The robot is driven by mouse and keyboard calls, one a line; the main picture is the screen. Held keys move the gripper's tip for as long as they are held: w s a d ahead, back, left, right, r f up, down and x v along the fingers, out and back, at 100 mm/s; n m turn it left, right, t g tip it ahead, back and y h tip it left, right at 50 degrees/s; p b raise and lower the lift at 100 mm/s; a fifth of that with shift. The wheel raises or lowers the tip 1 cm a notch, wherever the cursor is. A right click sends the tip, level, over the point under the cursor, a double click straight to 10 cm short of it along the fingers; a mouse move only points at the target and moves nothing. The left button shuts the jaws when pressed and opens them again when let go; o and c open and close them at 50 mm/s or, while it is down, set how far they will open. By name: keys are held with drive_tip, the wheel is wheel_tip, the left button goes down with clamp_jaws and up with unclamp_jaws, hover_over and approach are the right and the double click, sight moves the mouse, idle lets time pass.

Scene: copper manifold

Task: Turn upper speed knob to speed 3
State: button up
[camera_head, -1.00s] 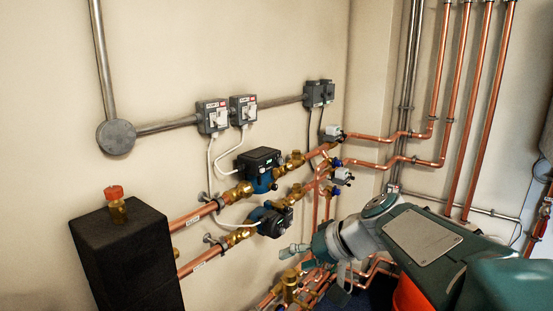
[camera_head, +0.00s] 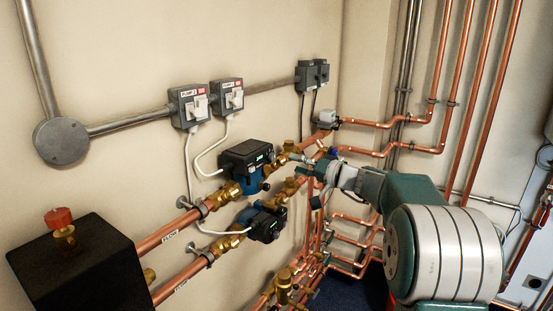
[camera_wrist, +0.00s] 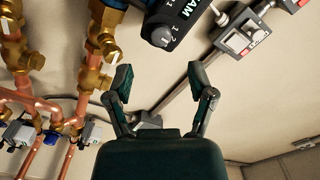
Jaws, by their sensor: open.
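The upper pump (camera_head: 247,163), black-topped with a blue body and a small green light, sits on the upper copper pipe. In the wrist view its dark housing (camera_wrist: 187,28) with white digits shows at the top edge, partly cut off. A rounded grey knob (camera_wrist: 161,37) sticks out from that housing. In the head view the knob is too small to make out, and its setting cannot be read. My gripper (camera_head: 306,168) is just right of the upper pump, apart from it. In the wrist view my gripper (camera_wrist: 163,80) is open and empty, its fingers spread below the knob.
The lower pump (camera_head: 262,222) sits just below. Brass valves (camera_wrist: 100,45) and copper pipes crowd the wrist view's left side. Grey switch boxes (camera_head: 189,105) with white cables are on the wall above. A black block with a red-capped valve (camera_head: 60,218) stands at lower left.

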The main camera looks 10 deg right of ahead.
sight(275, 158)
drive_tip(key=x, duration=0.6)
drive_tip(key=shift+w+a, duration=0.2)
drive_tip(key=shift+w, duration=0.05)
drive_tip(key=shift+f, duration=0.1)
clamp_jaws()
